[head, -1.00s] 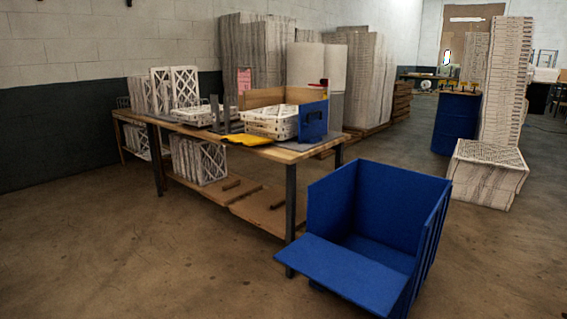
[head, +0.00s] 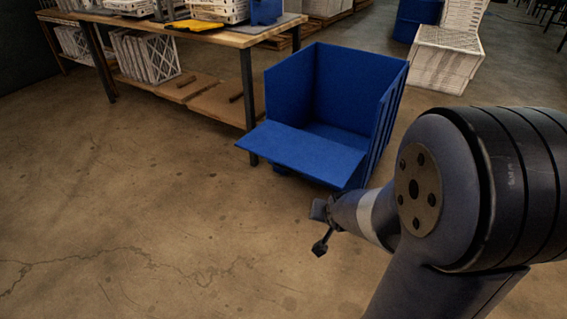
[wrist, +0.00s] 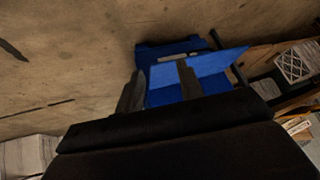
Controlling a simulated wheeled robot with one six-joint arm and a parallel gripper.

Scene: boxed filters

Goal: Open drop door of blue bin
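The blue bin (head: 335,95) stands on the floor in the middle of the head view, its interior visible and empty. Its drop door (head: 300,150) is folded down and juts out from the bin's front, roughly level. My gripper (head: 318,230) is in front of and below the door in the head view, apart from it as far as I can tell. Its two fingers are spread with nothing between them. In the wrist view the fingers (wrist: 158,85) are also apart, with blue bin panels (wrist: 205,66) beyond them. My wrist hides the lower part of that view.
A wooden workbench (head: 215,37) with filters and trays stands behind and left of the bin. A stack of boxed filters (head: 445,60) and a blue drum (head: 415,18) are at the back right. The floor at front left is clear.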

